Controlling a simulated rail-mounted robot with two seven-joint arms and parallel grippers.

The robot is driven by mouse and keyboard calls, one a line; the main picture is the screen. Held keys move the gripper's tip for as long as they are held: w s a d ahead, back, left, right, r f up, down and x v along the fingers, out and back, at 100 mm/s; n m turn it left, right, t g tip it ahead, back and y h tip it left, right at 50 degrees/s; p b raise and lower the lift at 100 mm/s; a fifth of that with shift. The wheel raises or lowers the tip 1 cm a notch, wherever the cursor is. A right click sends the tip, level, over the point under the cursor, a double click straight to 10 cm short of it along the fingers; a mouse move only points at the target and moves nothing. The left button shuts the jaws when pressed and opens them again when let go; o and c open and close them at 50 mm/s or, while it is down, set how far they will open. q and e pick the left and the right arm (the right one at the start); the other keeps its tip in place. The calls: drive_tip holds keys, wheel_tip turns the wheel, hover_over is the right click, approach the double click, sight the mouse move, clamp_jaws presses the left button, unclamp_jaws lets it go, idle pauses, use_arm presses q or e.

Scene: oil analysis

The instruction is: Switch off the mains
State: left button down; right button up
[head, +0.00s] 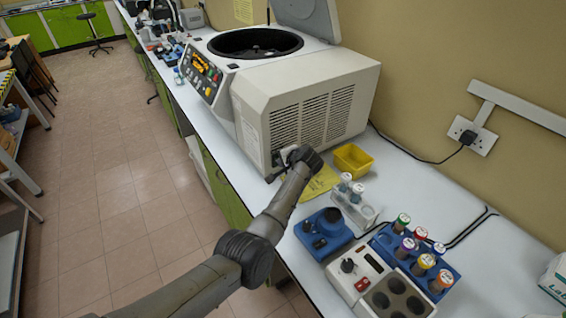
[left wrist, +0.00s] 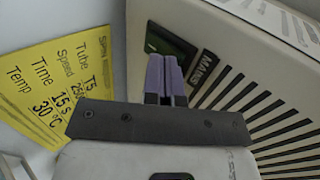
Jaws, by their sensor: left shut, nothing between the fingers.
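The centrifuge (head: 308,112) is a large beige machine on the bench with its lid raised. In the left wrist view, its side panel (left wrist: 230,40) carries the label MAINS (left wrist: 202,67) beside a dark green switch (left wrist: 172,42). My left gripper (head: 281,158) is at the lower part of the vented side of the centrifuge. In the left wrist view its purple fingers (left wrist: 163,72) are together and empty, with their tips overlapping the switch. I cannot tell whether they touch it. The fingers hide part of the switch, so its position is unclear. My right gripper is out of view.
A yellow note (left wrist: 50,85) lies on the bench below the centrifuge side. A yellow bin (head: 353,159), a clear vial rack (head: 357,208), a blue device (head: 322,236) and a blue tube rack (head: 418,258) stand close to my left arm. A wall socket (head: 472,137) holds a plug.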

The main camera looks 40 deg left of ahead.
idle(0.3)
use_arm(q)
drive_tip(key=shift+w+a+r+h+p, duration=0.1)
drive_tip(key=shift+a+r+h+p, duration=0.05)
drive_tip(key=shift+a+h+p, duration=0.25)
drive_tip(key=shift+r, duration=0.15)
drive_tip(key=shift+r+p, duration=0.65)
drive_tip(key=shift+p, duration=0.25)
